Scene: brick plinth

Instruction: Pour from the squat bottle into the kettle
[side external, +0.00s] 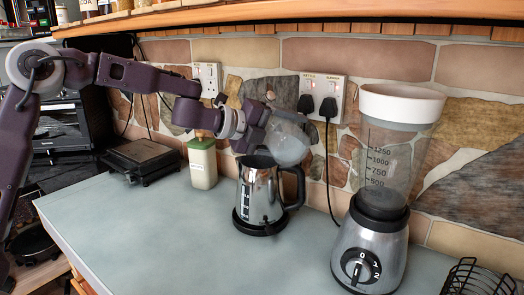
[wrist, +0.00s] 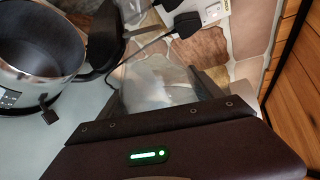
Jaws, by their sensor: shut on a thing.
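The kettle (side external: 259,195) is shiny metal with a black handle and base, upright on the counter with its top open. In the wrist view its open mouth (wrist: 42,45) shows at the upper left, and its inside looks empty. The squat bottle (side external: 289,142) is clear and rounded. My gripper (side external: 266,130) is shut on it and holds it tilted just above the kettle's right side. In the wrist view the bottle (wrist: 160,82) sits between my fingers (wrist: 165,100), partly hidden by the gripper body. I cannot tell whether anything flows from it.
A blender (side external: 375,190) with a white-rimmed jug stands right of the kettle. A pale canister (side external: 202,163) stands to its left. Plugs with cords (side external: 327,107) hang at the stone wall behind. A wire rack (side external: 480,278) is at the front right. The front-left counter (side external: 150,235) is clear.

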